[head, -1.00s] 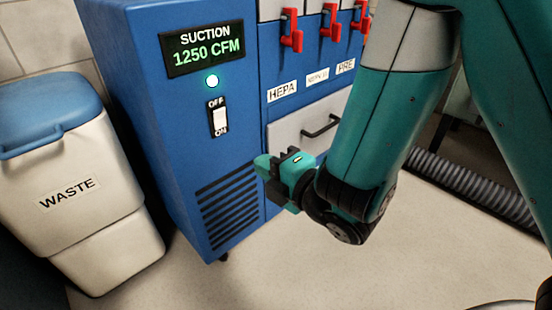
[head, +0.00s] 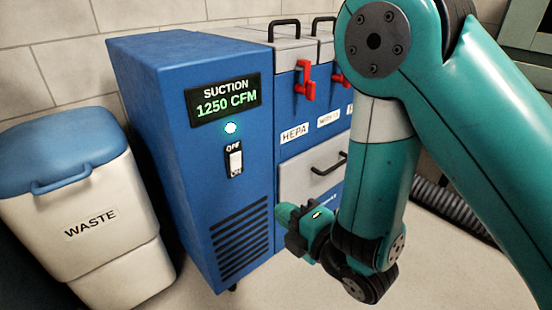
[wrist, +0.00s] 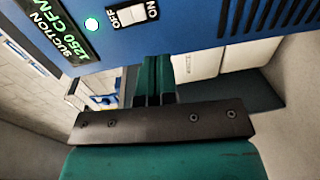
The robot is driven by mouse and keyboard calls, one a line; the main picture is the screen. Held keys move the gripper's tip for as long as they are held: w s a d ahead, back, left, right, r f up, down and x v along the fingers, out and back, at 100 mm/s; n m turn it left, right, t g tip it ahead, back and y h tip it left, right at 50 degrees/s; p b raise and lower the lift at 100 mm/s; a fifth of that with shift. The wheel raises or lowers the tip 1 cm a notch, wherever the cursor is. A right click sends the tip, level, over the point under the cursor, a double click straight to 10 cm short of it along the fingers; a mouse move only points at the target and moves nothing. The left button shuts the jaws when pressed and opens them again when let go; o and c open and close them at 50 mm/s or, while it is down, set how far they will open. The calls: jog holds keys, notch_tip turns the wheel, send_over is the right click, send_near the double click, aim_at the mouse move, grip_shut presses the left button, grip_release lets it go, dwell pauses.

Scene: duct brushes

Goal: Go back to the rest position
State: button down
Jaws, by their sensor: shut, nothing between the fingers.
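My gripper (head: 290,214) is teal with dark parts and hangs at the end of my arm, in front of the blue suction machine (head: 155,110) in the head view. It is shut and holds nothing. In the wrist view its two teal fingers (wrist: 154,80) lie side by side, below the machine's switch. The switch (head: 235,160) is a white rocker between OFF and ON labels; it also shows in the wrist view (wrist: 131,20). The display (head: 224,100) reads SUCTION 1250 CFM, and the round light (head: 231,128) below it glows.
A white waste bin (head: 90,225) with a blue lid stands left of the machine. Red latches (head: 306,84) and a drawer (head: 305,180) with a dark handle are on the machine's right face, partly behind my arm. A grey ribbed hose (head: 450,208) lies at right. Floor shows below.

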jog(key=s+d+r+m+g+h+p, duration=0.15)
jog(key=d+r+m+g+h, duration=0.25)
jog(key=r+m+g, duration=0.55)
jog(key=s+d+r+m+g+h+p, duration=0.1)
jog(key=s+d+r+m+g+p, duration=0.15)
jog(key=s+r+m, duration=0.4)
jog(key=s+d+r+m+g+h+p, duration=0.15)
jog(key=s+d+r, duration=0.25)
jog(key=s, duration=0.5)
notch_tip(320, 180, up, 36)
jog(key=p, duration=3.7)
jog(key=shift+a+m+y, duration=0.25)
jog(key=shift+m+y, duration=0.1)
jog(key=shift+m, duration=0.1)
